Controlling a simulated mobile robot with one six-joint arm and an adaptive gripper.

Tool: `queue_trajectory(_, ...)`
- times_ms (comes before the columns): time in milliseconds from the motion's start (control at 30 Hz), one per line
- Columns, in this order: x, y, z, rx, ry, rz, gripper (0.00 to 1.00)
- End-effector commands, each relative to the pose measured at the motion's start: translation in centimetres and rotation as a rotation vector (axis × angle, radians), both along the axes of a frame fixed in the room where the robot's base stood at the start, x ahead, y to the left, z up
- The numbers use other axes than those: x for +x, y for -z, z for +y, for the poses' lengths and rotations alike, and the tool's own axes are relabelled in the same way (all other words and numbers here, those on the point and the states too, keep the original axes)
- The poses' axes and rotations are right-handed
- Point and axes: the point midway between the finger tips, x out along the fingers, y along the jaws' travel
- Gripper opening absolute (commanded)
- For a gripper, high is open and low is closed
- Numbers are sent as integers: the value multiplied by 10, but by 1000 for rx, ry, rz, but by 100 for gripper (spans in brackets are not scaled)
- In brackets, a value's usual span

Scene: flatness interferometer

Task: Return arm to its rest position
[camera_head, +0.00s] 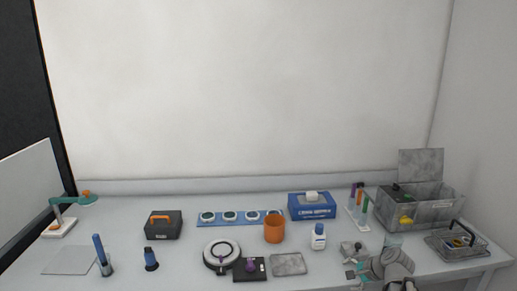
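My arm (392,264), grey with a pale teal cap, is folded low at the bottom right of the head view, over the front of the bench. Its lower part is cut off by the frame edge. What seems to be my gripper (353,262) is a small grey and teal shape just left of the arm links. It is too small to tell whether its fingers are open or shut. I see nothing clearly held in it.
A grey plate (289,264), a white bottle (318,237) and a round instrument (221,254) stand left of the arm.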

Motion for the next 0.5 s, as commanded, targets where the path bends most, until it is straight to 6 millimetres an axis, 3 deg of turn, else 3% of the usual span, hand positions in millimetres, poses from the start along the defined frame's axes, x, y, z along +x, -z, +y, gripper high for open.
queue_trajectory(200,-17,21,47,-233,-289,31,100)
queue_trajectory(500,-43,39,90,-509,-662,74,100)
